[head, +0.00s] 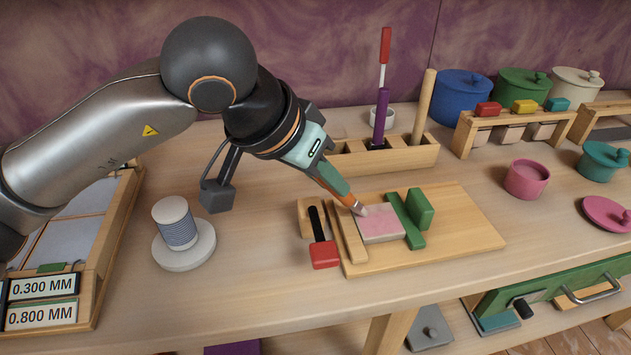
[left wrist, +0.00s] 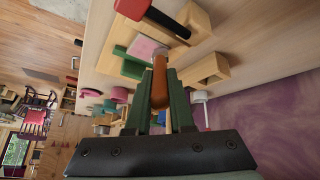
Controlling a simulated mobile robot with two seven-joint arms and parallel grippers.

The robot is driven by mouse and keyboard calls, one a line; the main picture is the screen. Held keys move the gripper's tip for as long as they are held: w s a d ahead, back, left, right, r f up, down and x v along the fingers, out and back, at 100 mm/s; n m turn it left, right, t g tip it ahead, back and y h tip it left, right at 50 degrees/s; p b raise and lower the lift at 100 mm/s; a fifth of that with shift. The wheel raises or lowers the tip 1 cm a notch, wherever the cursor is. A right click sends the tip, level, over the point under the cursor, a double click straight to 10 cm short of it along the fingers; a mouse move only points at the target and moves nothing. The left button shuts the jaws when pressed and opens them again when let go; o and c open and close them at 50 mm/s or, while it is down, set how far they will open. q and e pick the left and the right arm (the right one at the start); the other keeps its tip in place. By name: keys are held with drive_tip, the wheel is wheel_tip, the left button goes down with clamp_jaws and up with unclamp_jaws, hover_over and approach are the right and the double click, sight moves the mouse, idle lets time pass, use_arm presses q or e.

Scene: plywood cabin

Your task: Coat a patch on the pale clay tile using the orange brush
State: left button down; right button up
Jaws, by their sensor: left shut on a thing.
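My left gripper (head: 336,186) is shut on the orange brush (head: 345,199), which slants down to the right. The brush's pale tip is at the upper left corner of the pinkish clay tile (head: 381,226); I cannot tell whether it touches. The tile lies on a wooden board (head: 462,222), between a wooden strip (head: 350,237) and green blocks (head: 408,220). In the left wrist view the brush (left wrist: 159,84) stands between the green fingers, and the tile (left wrist: 147,48) shows beyond it. My right gripper is not in view.
A red-handled tool (head: 323,253) rests in front of the board's left end. A wooden holder (head: 390,157) with upright tools stands behind. A spool on a white base (head: 184,250) stands left. A pink cup (head: 527,178) stands right.

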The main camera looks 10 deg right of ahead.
use_arm(q)
drive_tip(key=d, duration=0.6)
drive_tip(key=shift+d+p, duration=0.2)
drive_tip(key=shift+p, duration=0.25)
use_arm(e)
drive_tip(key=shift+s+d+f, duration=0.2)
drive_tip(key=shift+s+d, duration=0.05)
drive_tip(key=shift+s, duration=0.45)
use_arm(q)
wheel_tip(320, 180, up, 6)
drive_tip(key=p, duration=0.4)
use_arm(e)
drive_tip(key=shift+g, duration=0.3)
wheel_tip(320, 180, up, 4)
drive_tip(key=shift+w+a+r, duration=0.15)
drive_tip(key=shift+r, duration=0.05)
